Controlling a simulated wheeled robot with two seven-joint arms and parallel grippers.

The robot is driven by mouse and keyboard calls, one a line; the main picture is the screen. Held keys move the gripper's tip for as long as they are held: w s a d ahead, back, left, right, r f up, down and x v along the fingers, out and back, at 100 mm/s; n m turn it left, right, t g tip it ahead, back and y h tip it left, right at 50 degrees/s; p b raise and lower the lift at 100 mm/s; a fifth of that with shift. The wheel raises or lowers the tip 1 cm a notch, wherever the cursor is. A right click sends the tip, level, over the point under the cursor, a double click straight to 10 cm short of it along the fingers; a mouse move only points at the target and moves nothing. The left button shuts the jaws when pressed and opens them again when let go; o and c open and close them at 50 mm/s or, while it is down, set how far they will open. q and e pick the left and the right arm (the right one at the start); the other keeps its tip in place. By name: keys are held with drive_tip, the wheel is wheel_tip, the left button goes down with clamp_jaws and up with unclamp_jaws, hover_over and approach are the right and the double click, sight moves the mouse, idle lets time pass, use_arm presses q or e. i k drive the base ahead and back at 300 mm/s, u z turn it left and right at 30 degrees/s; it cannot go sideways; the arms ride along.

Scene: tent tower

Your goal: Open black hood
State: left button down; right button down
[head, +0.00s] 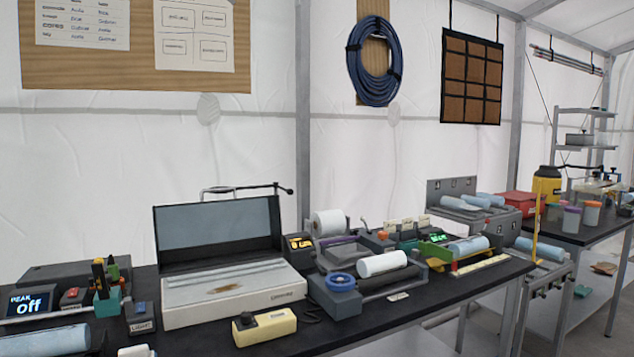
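A white box (235,294) with a pale ribbed top stands on the dark bench, and a small brown piece (225,288) lies on that top. A black-framed hood (217,264) stands raised along its back edge, with a pale blue-grey panel (215,226) facing me. The white top is uncovered. Any hinge is hidden or too small to tell. Neither of my grippers is in view.
A metal rod (245,189) with a dark knob shows behind the hood. A cream block (263,327) sits in front of the box and a light switch box (140,318) to its left. A display reading "off" (30,304) is further left. Rollers and equipment crowd the right.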

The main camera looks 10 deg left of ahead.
sight(192, 228)
drive_tip(key=z, duration=0.3)
drive_tip(key=i, duration=1.1)
drive_tip(key=u, duration=1.85)
